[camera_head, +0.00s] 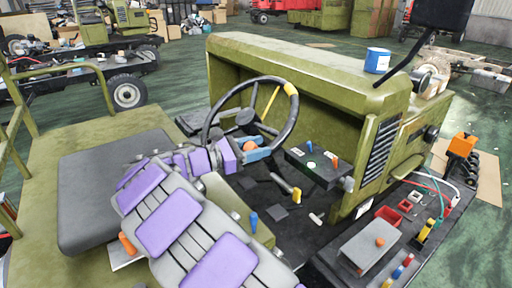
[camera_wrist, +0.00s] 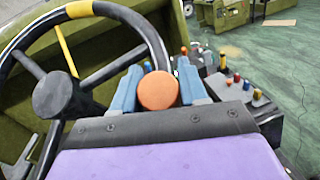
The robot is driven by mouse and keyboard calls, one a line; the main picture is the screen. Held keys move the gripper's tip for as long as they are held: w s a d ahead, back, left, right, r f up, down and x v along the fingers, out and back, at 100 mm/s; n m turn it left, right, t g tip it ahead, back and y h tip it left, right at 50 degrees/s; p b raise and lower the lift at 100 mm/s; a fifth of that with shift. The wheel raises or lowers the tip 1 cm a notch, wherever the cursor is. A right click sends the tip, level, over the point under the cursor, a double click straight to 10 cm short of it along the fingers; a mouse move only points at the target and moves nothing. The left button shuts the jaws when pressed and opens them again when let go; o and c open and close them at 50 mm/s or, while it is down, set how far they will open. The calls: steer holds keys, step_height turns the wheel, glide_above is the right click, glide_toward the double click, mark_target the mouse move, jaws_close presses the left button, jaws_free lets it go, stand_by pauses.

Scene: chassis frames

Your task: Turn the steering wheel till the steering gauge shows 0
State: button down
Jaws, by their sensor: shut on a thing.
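The black steering wheel (camera_head: 245,117) stands tilted above the cab floor, with a yellow band on its upper right rim and one yellow spoke. It also shows in the wrist view (camera_wrist: 56,95), at the left. An orange round knob (camera_wrist: 157,90) sits at the rim's near side. My gripper (camera_head: 257,151) has its blue fingers on either side of this knob and is shut on it. In the wrist view my gripper (camera_wrist: 165,92) shows both fingers beside the knob. I cannot make out a steering gauge reading in either view.
A dark control panel (camera_head: 318,168) with small knobs stands right of the wheel. A grey seat (camera_head: 105,185) is at the left. A yellow-handled lever (camera_head: 297,194) rises from the floor. A side console (camera_head: 370,245) with buttons and cables lies at the lower right.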

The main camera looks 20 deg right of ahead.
mark_target(275, 138)
steer(key=shift+r, duration=0.1)
steer(key=d+r+n+t+p, duration=0.1)
steer(key=p, duration=0.2)
steer(key=shift+r, duration=0.15)
steer(key=d+r+n+t+p, duration=0.1)
steer(key=p, duration=0.1)
steer(key=d+r+n+t+p, duration=0.1)
steer(key=n+t+p, duration=0.1)
steer(key=p, duration=0.1)
steer(key=shift+s+d, duration=0.1)
steer(key=shift+d, duration=0.3)
steer(key=d+n+t+p, duration=0.1)
steer(key=r+n+t+p, duration=0.1)
steer(key=p, duration=0.1)
steer(key=shift+d+y, duration=0.35)
steer(key=shift+y, duration=0.05)
steer(key=shift+w+d+n, duration=0.2)
steer(key=shift+d+n, duration=0.1)
steer(key=shift+n, duration=0.2)
steer(key=shift+f, duration=0.1)
steer(key=c, duration=0.8)
jaws_free()
steer(key=shift+w+f, duration=0.15)
steer(key=shift+w, duration=0.05)
steer(key=shift+o, duration=0.5)
steer(key=shift+s+a, duration=0.1)
steer(key=shift+s, duration=0.05)
